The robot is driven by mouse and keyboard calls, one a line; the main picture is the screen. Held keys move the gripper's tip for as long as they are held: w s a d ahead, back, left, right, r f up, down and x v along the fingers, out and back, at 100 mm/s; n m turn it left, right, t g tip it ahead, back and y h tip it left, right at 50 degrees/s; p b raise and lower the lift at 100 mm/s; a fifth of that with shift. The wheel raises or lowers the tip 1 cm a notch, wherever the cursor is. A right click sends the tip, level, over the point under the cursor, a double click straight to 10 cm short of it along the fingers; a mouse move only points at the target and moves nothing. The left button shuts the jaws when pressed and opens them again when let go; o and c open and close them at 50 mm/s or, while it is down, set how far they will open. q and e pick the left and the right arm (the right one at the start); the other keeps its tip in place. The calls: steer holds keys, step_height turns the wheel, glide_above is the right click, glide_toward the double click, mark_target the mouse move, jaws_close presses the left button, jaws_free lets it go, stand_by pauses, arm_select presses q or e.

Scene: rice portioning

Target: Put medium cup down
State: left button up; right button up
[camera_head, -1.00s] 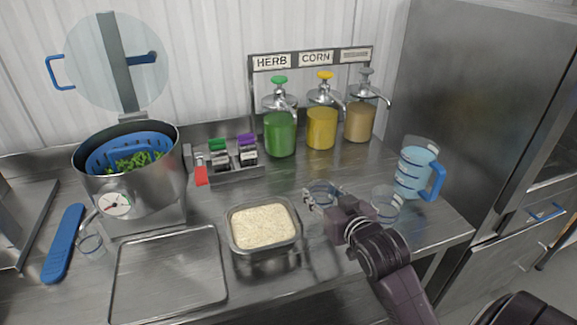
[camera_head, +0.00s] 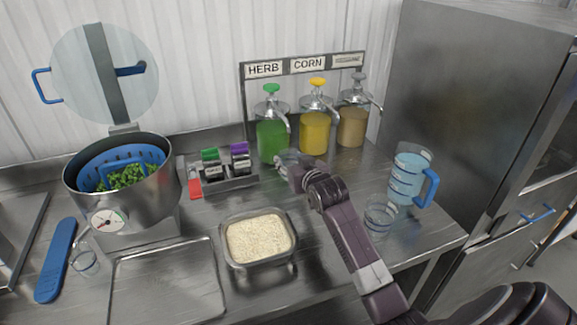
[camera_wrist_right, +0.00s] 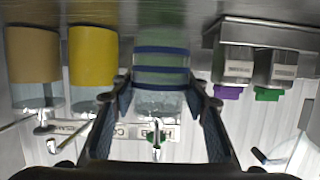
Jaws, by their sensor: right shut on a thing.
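The medium cup (camera_head: 287,158) is clear with blue rings. My right gripper (camera_head: 287,166) is shut on it, in front of the green dispenser (camera_head: 272,138) in the head view. In the right wrist view, which is upside down, the cup (camera_wrist_right: 161,72) stands between the two fingers of the gripper (camera_wrist_right: 160,95), with the green dispenser seen through it. My gripper and arm partly hide the cup in the head view. I cannot tell whether its base touches the counter. My left gripper is not in view.
Yellow (camera_head: 315,132) and tan (camera_head: 352,127) dispensers stand right of the green one. A rack of small containers (camera_head: 226,172) is to the left. A rice tub (camera_head: 259,238), another clear cup (camera_head: 380,217) and a water pitcher (camera_head: 409,178) stand nearer. A small cup (camera_head: 84,260) is far left.

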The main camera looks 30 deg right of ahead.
steer(key=shift+w+d, duration=0.1)
steer(key=shift+w, duration=0.35)
steer(key=shift+w+f, duration=0.1)
steer(key=shift+w, duration=0.05)
step_height(320, 180, down, 2)
steer(key=shift+f+p, duration=0.15)
steer(key=shift+p, duration=0.25)
steer(key=shift+f, duration=0.55)
steer(key=o, duration=1.1)
